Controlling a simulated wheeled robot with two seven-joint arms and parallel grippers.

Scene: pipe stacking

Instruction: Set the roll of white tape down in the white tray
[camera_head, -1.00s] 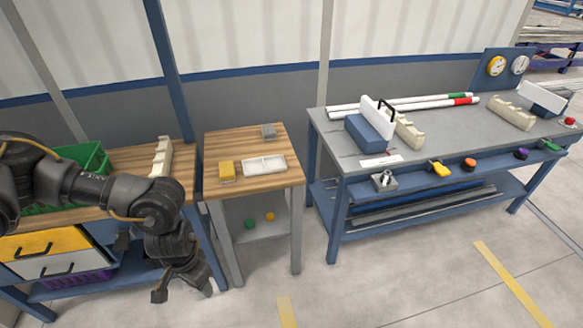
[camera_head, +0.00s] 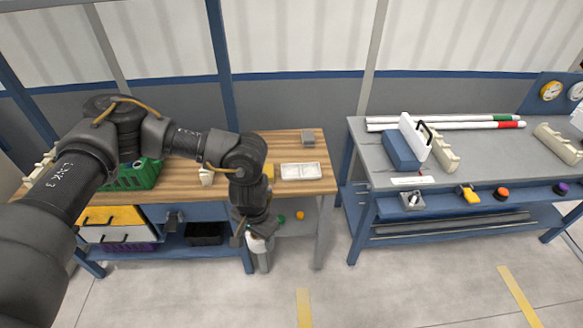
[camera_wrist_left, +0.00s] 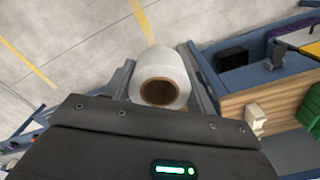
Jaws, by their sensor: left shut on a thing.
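The roll of white tape (camera_wrist_left: 165,75) is held between the fingers of my left gripper, its brown core facing the wrist camera. In the head view my left gripper (camera_head: 254,240) hangs in front of the small wooden table, below its top, with a white bit of the roll (camera_head: 257,244) showing. The white tray (camera_head: 300,171) lies on the small wooden table, up and to the right of the gripper; it looks empty and has a divider. My right gripper is not in view.
A green crate (camera_head: 137,176) stands on the left bench. The grey workbench (camera_head: 470,160) at the right holds pipes and a blue box. Open floor lies in front.

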